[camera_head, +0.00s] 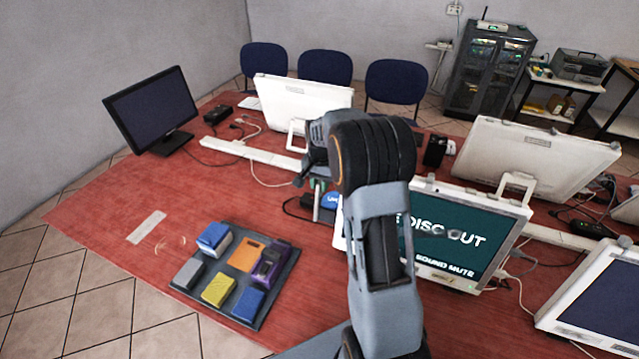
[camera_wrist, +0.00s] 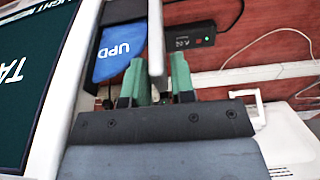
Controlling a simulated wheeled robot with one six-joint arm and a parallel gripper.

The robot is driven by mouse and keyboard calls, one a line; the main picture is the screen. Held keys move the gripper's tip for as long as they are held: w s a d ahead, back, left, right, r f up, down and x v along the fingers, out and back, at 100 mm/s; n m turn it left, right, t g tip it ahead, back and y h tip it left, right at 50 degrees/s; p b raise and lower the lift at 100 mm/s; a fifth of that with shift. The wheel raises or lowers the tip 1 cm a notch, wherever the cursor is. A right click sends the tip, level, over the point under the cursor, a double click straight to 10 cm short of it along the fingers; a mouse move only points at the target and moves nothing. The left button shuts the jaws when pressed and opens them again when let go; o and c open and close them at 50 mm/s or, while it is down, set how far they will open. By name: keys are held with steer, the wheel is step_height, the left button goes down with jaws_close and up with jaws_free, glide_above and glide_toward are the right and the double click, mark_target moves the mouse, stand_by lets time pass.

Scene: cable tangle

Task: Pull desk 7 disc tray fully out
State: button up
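The monitor (camera_head: 515,205) in the middle shows "DISC OUT" and "SOUND MUTE" on its screen. From its left side a pale disc tray (camera_wrist: 155,30) sticks out, bearing a blue disc (camera_wrist: 120,45) marked "UPD"; the blue also shows in the head view (camera_head: 331,200). My gripper (camera_wrist: 159,75) has its two green fingers on either side of the tray's outer lip. The lip fills the gap between them, so it looks shut on it. My arm hides part of the monitor's left side in the head view. No desk number is readable.
A dark tray (camera_head: 262,316) with several coloured boxes lies on the red table (camera_head: 110,215) at front left. Other monitors (camera_head: 153,105) stand around. A black power box (camera_wrist: 188,40), cables and a white cable strip (camera_head: 250,152) lie behind the gripper. The table's left part is mostly clear.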

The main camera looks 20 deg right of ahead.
jaws_close()
stand_by(0.3)
steer(key=w+a, duration=0.4)
steer(key=shift+w+a+p, duration=0.15)
steer(key=shift+w+p, duration=0.2)
steer(key=shift+p, duration=0.1)
jaws_free()
